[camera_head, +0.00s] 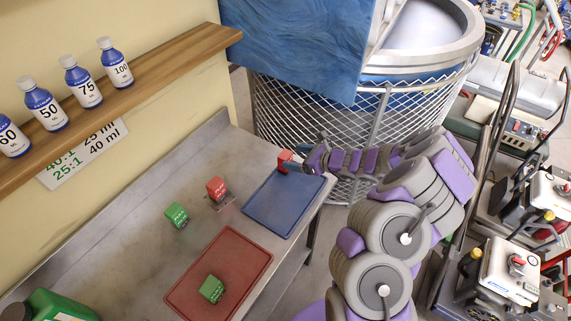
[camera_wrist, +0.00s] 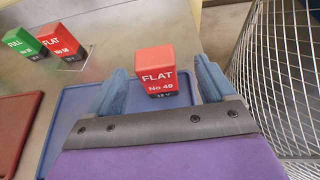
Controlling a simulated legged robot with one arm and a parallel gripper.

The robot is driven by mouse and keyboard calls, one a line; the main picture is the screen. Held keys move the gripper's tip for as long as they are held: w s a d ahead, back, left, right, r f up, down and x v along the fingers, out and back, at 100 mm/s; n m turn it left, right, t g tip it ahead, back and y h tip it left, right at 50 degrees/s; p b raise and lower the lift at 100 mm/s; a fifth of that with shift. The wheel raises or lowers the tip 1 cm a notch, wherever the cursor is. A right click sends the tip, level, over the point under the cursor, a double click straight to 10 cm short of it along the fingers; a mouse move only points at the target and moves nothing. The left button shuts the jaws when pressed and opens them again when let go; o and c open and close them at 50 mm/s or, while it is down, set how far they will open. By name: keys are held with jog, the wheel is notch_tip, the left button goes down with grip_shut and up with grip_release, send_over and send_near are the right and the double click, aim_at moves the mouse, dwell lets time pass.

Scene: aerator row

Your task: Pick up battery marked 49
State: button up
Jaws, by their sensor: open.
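The red battery reading FLAT No 49 (camera_wrist: 157,72) stands upright at the far edge of the blue tray (camera_wrist: 72,115) in the wrist view. My gripper (camera_wrist: 161,78) is open, with one blue finger on each side of the battery. In the head view the battery (camera_head: 284,158) is partly hidden by my gripper (camera_head: 290,165), over the far end of the blue tray (camera_head: 283,207).
Another red battery (camera_head: 216,187) and a green one (camera_head: 177,214) stand on the metal bench to the left. A red tray (camera_head: 190,294) holds a green battery (camera_head: 211,289). A shelf with blue bottles runs along the wall. A wire-mesh tank (camera_head: 310,105) stands behind the bench.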

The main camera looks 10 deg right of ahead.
aim_at(281, 155)
jog(key=b+x, duration=0.1)
jog(key=x, duration=0.4)
jog(key=shift+s+a+f, duration=0.1)
jog(key=shift+a+f, duration=0.1)
jog(key=shift+a, duration=0.05)
jog(key=shift+w+a+f+b, duration=0.1)
jog(key=shift+w+a+b, duration=0.25)
jog(key=shift+w+a, duration=0.1)
jog(key=shift+c, duration=0.2)
jog(key=shift+s, duration=0.1)
jog(key=c, duration=1.3)
jog(key=shift+o, duration=0.2)
